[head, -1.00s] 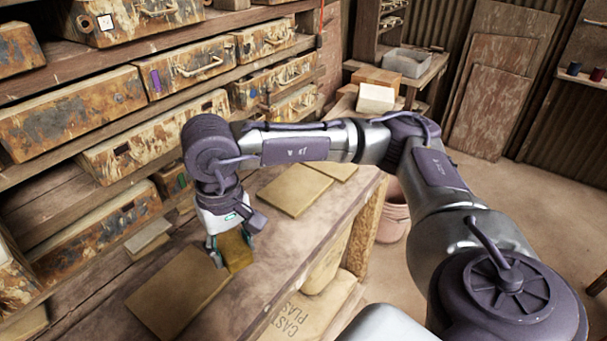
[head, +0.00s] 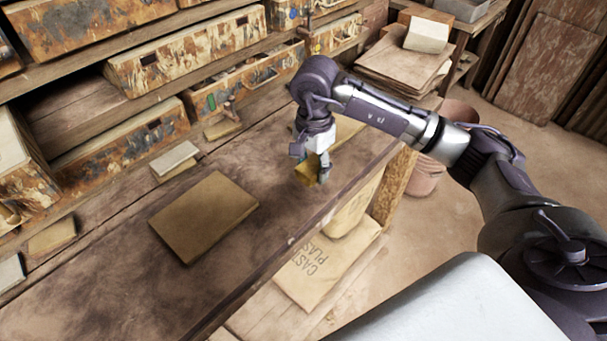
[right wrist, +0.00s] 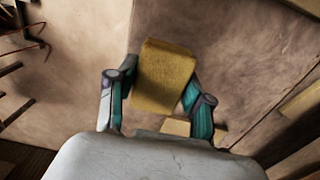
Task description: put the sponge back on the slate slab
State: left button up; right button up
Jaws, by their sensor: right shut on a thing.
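The yellow-brown sponge (head: 305,173) is a small block held in my right gripper (head: 316,172), above the wooden bench near its front edge. In the right wrist view the sponge (right wrist: 165,75) sits between the two green-sided fingers, which are shut on it. A flat brown slab (head: 204,215) lies on the bench to the left of the gripper. Another flat tan piece (head: 347,130) lies behind the gripper, partly hidden by it and the arm. I cannot tell by colour which piece is slate. My left gripper is not in view.
Stained drawers (head: 185,50) line the shelves behind the bench. Small stacked blocks (head: 175,160) lie near the back of the bench. A labelled sack (head: 320,262) lies below the front edge. A pinkish bucket (head: 425,175) stands on the floor at right. The bench left of the slab is mostly clear.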

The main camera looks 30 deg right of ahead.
aim_at(304, 188)
jog(key=shift+w+a+f, duration=0.55)
jog(key=shift+w+a, duration=0.1)
jog(key=shift+w, duration=0.1)
jog(key=shift+f, duration=0.25)
notch_tip(304, 188, down, 3)
jog(key=shift+f+p, duration=0.15)
jog(key=shift+p, duration=0.65)
jog(key=shift+f, duration=0.2)
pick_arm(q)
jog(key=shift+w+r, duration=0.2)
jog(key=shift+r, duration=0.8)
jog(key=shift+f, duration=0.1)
pick_arm(e)
jog(key=shift+f+b, duration=0.2)
jog(key=shift+b, duration=0.1)
jog(key=o, duration=1.1)
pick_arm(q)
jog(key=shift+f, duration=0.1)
